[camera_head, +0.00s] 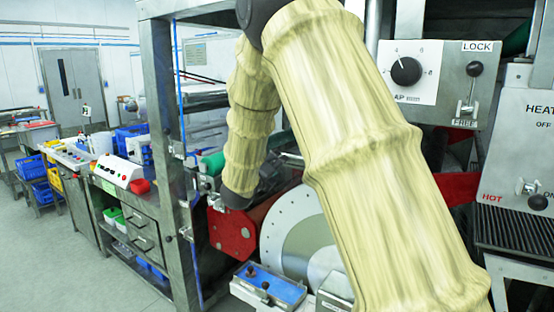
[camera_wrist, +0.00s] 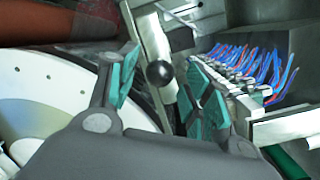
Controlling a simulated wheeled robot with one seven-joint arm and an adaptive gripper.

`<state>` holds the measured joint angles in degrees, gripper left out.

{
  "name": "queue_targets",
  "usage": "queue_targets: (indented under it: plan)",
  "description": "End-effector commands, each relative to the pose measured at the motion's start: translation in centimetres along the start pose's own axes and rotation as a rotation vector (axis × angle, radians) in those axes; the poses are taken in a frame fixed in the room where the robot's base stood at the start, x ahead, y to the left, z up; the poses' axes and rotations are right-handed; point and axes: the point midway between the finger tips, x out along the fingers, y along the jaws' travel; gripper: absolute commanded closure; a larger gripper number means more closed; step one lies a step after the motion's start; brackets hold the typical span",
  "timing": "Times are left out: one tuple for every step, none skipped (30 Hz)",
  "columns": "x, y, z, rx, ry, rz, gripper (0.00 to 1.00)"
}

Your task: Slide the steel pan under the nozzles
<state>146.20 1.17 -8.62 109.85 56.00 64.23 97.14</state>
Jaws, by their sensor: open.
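My gripper (camera_wrist: 158,92) is open in the wrist view, its teal finger pads apart. A black ball knob (camera_wrist: 160,73) on a steel bar shows between the fingertips; I cannot tell whether they touch it. A row of nozzles (camera_wrist: 222,72) with red and blue tubes lies just right of the knob. I cannot pick out the steel pan for certain in either view. In the head view my gripper (camera_head: 271,174) is a small dark shape beside the machine, partly hidden by my cream-sleeved arm.
The large pale drum disc (camera_head: 290,232) with a red housing (camera_head: 236,235) stands close below my gripper. A blue-topped box with black knobs (camera_head: 268,284) sits in front. A steel frame post (camera_head: 165,130) rises at left. Floor (camera_head: 80,265) is clear farther left.

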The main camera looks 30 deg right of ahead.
Motion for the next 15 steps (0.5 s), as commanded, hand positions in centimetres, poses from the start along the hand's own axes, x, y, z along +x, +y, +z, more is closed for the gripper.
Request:
queue_targets:
  plan:
    - [0.7, -0.1, 0.1, 0.000, 0.001, 0.000, 0.50]
    - [1.0, -0.1, 0.1, 0.000, 0.001, 0.000, 0.50]
    - [1.3, -0.1, 0.1, 0.000, 0.001, 0.000, 0.50]
    - [1.6, -0.1, 0.1, 0.000, 0.001, 0.000, 0.50]
    - [1.8, -0.1, 0.0, 0.000, 0.001, 0.000, 0.50]
    - [2.0, -0.1, 0.0, 0.000, 0.001, 0.000, 0.50]
    - [2.2, -0.1, 0.0, 0.000, 0.001, 0.000, 0.50]
    - [2.3, -0.1, 0.0, 0.000, 0.001, 0.000, 0.50]
    - [2.4, 0.0, 0.0, 0.000, 0.001, 0.000, 0.50]
    - [2.5, 0.0, -0.1, 0.000, 0.001, 0.000, 0.50]
    - [2.5, 0.0, -0.1, 0.000, 0.001, 0.000, 0.50]
    - [2.5, 0.0, -0.1, 0.000, 0.001, 0.000, 0.50]
    - [2.5, 0.0, -0.1, 0.000, 0.001, 0.000, 0.50]
    - [2.5, 0.0, -0.1, 0.000, 0.001, 0.000, 0.50]
    - [2.5, 0.0, -0.1, 0.000, 0.000, 0.000, 0.50]
